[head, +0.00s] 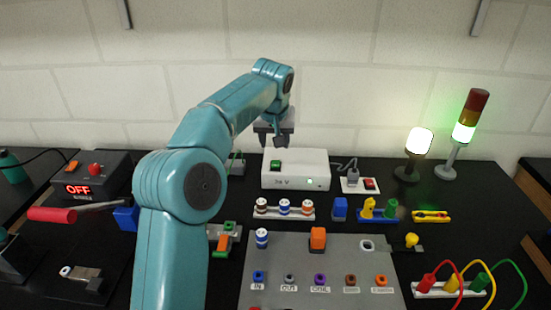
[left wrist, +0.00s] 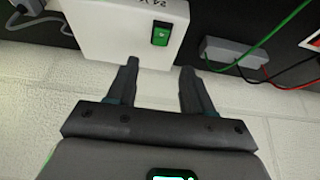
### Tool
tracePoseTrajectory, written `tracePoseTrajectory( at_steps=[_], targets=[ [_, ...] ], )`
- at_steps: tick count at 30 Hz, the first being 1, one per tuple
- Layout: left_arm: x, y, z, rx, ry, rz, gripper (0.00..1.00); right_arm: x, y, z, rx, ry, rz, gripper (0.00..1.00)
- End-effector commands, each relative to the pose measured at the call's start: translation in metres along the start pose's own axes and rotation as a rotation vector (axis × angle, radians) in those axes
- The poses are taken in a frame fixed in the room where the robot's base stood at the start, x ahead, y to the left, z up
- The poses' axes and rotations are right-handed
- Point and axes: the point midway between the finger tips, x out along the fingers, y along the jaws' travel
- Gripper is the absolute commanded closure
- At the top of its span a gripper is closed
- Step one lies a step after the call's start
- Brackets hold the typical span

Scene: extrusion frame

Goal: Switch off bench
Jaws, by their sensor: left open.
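My left gripper (head: 275,140) is open and empty above the back left of the white 24 V supply box (head: 310,172). A green rocker switch (head: 275,166) is on the box's left part. In the left wrist view the fingers (left wrist: 160,68) are apart near the box's edge (left wrist: 100,40), with the green rocker (left wrist: 160,34) just beyond them; I see no contact. A small white plate (head: 350,187) right of the box carries a grey plug and a red switch (head: 369,184). The stack light (head: 463,133) glows green and the lamp (head: 419,141) is lit. My right gripper is out of view.
A dark box (head: 92,172) at the left shows a red OFF display and a red knob. The grey panel (head: 300,255), connectors and coloured cables (head: 490,270) fill the front. The tiled wall is behind.

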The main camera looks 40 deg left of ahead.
Motion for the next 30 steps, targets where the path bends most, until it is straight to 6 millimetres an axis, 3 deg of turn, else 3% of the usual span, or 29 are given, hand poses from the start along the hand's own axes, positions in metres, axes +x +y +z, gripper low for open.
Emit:
tracePoseTrajectory(
  at_steps=[1,6,12,24,29,30],
  targets=[
    [0.015,-0.001,0.002,0.000,-0.005,-0.002,0.49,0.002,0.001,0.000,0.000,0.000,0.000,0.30],
    [0.052,-0.001,0.000,-0.001,-0.004,-0.002,0.49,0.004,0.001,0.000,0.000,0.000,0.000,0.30],
    [0.080,0.000,-0.002,0.000,-0.003,-0.001,0.49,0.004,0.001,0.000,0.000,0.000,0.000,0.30],
    [0.089,0.000,-0.003,0.000,-0.001,0.001,0.49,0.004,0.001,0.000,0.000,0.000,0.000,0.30],
    [0.089,0.000,-0.003,0.000,-0.001,0.000,1.00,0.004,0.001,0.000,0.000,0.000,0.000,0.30],
    [0.089,0.000,-0.003,0.000,-0.001,0.000,1.00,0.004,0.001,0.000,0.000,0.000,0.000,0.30]
  ],
)
